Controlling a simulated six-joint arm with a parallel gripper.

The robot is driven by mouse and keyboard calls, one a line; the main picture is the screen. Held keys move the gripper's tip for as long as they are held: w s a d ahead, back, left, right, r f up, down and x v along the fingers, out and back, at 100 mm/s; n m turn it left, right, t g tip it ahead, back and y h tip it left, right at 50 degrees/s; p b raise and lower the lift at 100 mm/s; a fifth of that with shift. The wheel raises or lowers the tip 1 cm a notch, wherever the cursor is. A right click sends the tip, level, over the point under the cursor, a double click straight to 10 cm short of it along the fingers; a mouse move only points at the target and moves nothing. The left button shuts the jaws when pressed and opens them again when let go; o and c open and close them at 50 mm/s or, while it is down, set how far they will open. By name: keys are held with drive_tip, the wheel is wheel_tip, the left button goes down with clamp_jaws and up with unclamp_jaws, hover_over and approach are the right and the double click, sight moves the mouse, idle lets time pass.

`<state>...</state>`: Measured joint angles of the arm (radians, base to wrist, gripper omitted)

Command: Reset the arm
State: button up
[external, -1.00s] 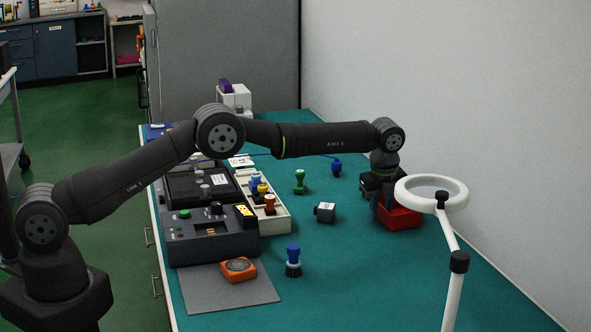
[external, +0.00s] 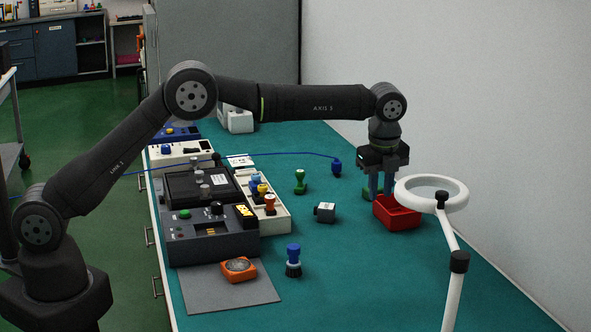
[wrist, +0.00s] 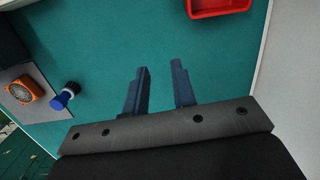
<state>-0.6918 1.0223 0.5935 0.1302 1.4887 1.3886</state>
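My gripper (external: 380,185) points down just above and behind the red bin (external: 397,213) at the right of the bench. In the wrist view, my gripper's two fingers (wrist: 160,88) stand apart with only green bench top between them, so it is open and empty. The red bin also shows at the top of the wrist view (wrist: 217,5), ahead of the fingertips. My arm is bent up over the bench. The inside of the bin is partly hidden in the external view.
A white ring lamp (external: 432,190) on a stand is close to the right of my gripper. A grey block (external: 325,212), a green-handled piece (external: 300,182) and a blue-topped brush (external: 293,260) stand on the bench. A dark device (external: 210,238) and an orange gauge (external: 239,268) are at left.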

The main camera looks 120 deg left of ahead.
drive_tip(key=s+d+n+h, duration=0.2)
drive_tip(key=s+n, duration=0.7)
drive_tip(key=n, duration=1.2)
drive_tip(key=shift+d+f+h, duration=0.3)
drive_tip(key=shift+d+f, duration=0.05)
drive_tip(key=shift+d, duration=0.6)
drive_tip(key=shift+s, duration=0.1)
